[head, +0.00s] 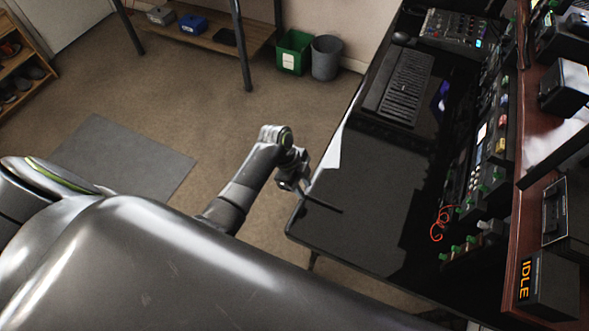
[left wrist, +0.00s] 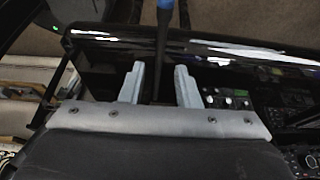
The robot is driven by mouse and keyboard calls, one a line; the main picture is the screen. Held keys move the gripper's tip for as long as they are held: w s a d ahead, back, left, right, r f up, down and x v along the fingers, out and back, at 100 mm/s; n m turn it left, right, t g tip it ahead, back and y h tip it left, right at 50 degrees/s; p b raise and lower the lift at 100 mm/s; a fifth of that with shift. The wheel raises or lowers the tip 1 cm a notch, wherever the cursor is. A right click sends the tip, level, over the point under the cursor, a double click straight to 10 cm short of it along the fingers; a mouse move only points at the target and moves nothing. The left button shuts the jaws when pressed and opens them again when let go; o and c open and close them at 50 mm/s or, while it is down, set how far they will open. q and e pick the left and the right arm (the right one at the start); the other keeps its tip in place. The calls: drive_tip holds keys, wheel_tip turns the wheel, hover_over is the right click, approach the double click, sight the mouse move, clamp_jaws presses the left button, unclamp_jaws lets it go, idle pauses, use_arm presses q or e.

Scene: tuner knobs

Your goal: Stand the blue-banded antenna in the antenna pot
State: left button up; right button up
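My left gripper (head: 298,184) is over the table's left edge in the head view. In the left wrist view its two pale fingers (left wrist: 160,70) stand apart, with visible gaps either side of a thin dark rod. The rod is the antenna (left wrist: 161,55), with blue (left wrist: 165,5) at the picture's top edge. In the head view the thin dark antenna (head: 325,205) runs from the gripper toward the lower right over the table; its other end is hidden by the gripper. I cannot make out the antenna pot. My right gripper is not in view.
The black table (head: 370,195) has a clear front part. A black keyboard (head: 400,85) lies behind it. Equipment with knobs and an orange cable (head: 440,225) lines the right, beside a wooden shelf (head: 512,240). A green bin (head: 293,52) and grey bin (head: 326,57) stand on the floor.

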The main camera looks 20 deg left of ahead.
use_arm(q)
drive_tip(key=v, duration=1)
drive_tip(key=shift+b, duration=0.3)
drive_tip(key=shift+f, duration=0.15)
